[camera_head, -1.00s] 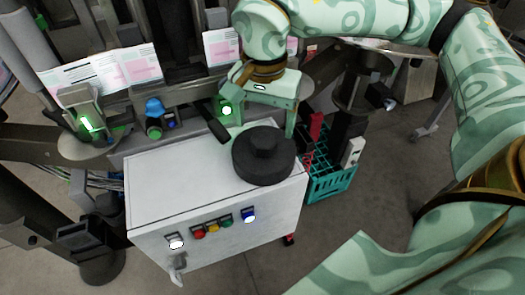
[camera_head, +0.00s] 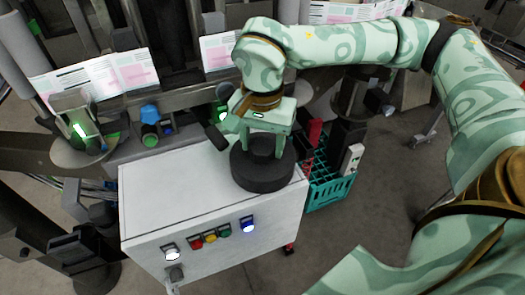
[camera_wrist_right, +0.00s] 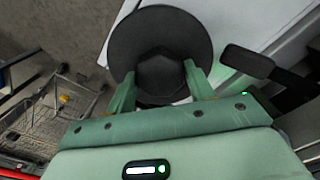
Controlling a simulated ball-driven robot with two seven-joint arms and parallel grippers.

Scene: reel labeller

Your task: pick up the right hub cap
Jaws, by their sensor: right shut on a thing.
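The right hub cap (camera_head: 262,177) is a round black disc with a raised centre knob. It sits on the right end of the white cabinet top (camera_head: 165,182). My right gripper (camera_head: 262,150) is above it with its fingers on either side of the knob, shut on it. In the right wrist view the hub cap (camera_wrist_right: 160,35) lies beyond the gripper (camera_wrist_right: 160,82), its knob between the two green fingers. I cannot see a gap between the cap and the cabinet top. My left gripper is not in view.
A teal crate (camera_head: 328,193) with red and black items stands right of the cabinet. A black handle (camera_head: 216,137) juts out just left of the gripper. Coloured buttons (camera_head: 210,236) line the cabinet's front. The left part of its top is clear.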

